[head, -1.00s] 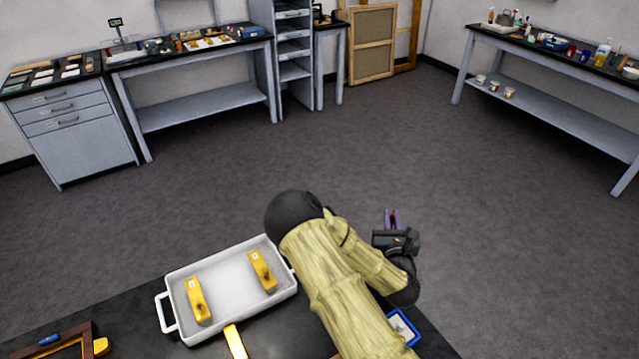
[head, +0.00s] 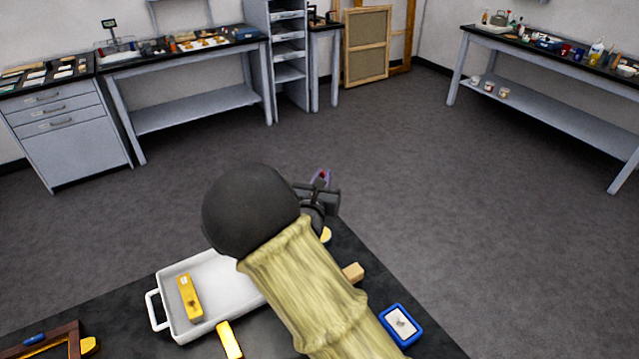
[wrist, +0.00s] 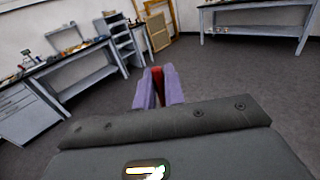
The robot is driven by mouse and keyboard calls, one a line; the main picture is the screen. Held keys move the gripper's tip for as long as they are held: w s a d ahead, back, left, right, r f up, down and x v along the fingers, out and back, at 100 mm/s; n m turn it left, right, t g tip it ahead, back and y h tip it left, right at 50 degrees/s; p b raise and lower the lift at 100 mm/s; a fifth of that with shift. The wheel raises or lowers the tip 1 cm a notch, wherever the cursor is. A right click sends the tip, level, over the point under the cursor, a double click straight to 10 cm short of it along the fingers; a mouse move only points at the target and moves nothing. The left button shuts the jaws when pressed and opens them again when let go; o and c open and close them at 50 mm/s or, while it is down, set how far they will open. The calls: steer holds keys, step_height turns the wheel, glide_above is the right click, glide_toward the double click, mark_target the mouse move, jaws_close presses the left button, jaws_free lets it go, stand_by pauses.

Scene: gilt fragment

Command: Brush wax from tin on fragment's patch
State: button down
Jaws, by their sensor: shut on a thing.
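My gripper (head: 322,177) is beyond the far edge of the dark bench, with purple fingers shut on a slim red thing. In the wrist view the red thing (wrist: 157,86) shows between the fingers (wrist: 157,90); I cannot tell if it is the brush. A gilt piece with a dark patch (head: 190,298) lies in the white tray (head: 157,312). Another gilt piece (head: 229,340) lies on the bench in front of the tray. A small round yellowish thing (head: 326,235) shows partly behind my arm; whether it is the wax tin is unclear.
A blue-rimmed dish (head: 401,324) with a pale inside and a wooden block (head: 353,272) are right of my arm. A wooden frame (head: 60,342) lies at the lower left. My arm hides the tray's right part. Open floor lies beyond the bench; side tables stand far off.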

steer(key=shift+a+r, duration=0.15)
steer(key=shift+a, duration=0.2)
steer(key=shift+f+b, duration=2.1)
steer(key=shift+f, duration=0.9)
steer(key=shift+f+b, duration=0.4)
steer(key=shift+f, duration=0.15)
step_height(320, 180, up, 7)
steer(key=p, duration=0.5)
stand_by(0.8)
